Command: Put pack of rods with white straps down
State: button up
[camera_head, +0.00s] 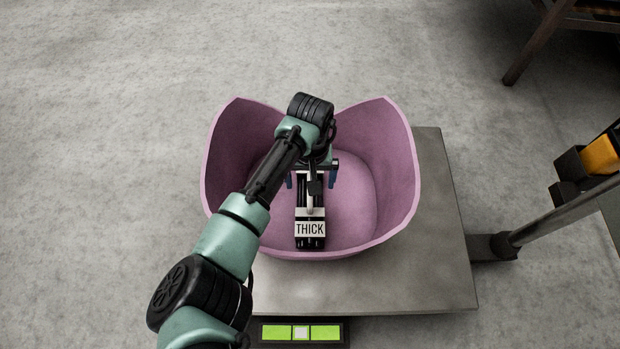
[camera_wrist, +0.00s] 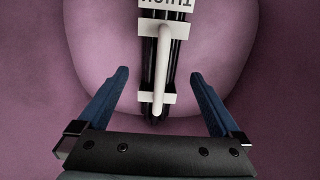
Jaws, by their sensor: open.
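The pack of rods (camera_head: 310,243) is a bundle of black rods with white straps, a white handle and a white label reading THICK. It lies inside the pink bin (camera_head: 390,180), towards the near wall. In the wrist view the pack (camera_wrist: 157,60) runs up the picture, with its white handle (camera_wrist: 161,70) in the middle. My gripper (camera_wrist: 162,72) is open, with one blue finger on each side of the pack and a clear gap to both. In the head view my gripper (camera_head: 312,180) is inside the bin, and my arm hides part of the pack.
The bin stands on a grey metal platform (camera_head: 445,230) with a green-lit display (camera_head: 300,332) at its front edge. A grey post (camera_head: 560,215) stands at the right. A wooden furniture leg (camera_head: 530,45) is at the upper right. The concrete floor at the left is clear.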

notch_tip(320, 180, up, 6)
jog(key=p, duration=0.3)
jog(key=shift+p, duration=0.35)
jog(key=w+d+r+m+t+h, duration=0.1)
jog(key=w+d+r+t+h, duration=0.1)
jog(key=w+d+r+t, duration=0.45)
jog(key=w+d+r+m+t+h, duration=0.15)
jog(key=w+d+r, duration=0.4)
jog(key=r, duration=0.75)
jog(key=d+r+m+t+h, duration=0.1)
jog(key=d+r+t, duration=0.15)
jog(key=r, duration=0.65)
jog(key=d+r+t+h, duration=0.1)
jog(key=r+t+h, duration=0.15)
jog(key=r, duration=0.55)
jog(key=s+a+r+t, duration=0.2)
jog(key=s+r+t, duration=0.1)
jog(key=r, duration=0.5)
jog(key=s+a+r+t, duration=0.2)
jog(key=r+t, duration=0.1)
jog(key=r, duration=0.5)
jog(key=s+a+r+n+t+y, duration=0.1)
jog(key=s+a+r+t+y, duration=0.2)
jog(key=s+r, duration=0.4)
jog(key=s+a+r+n+t+y, duration=0.2)
jog(key=s+a+r+t+y, duration=0.2)
jog(key=s+a+r, duration=0.4)
jog(key=shift+s+a+t, duration=0.25)
jog(key=shift+s+t, duration=0.3)
jog(key=shift+t, duration=0.15)
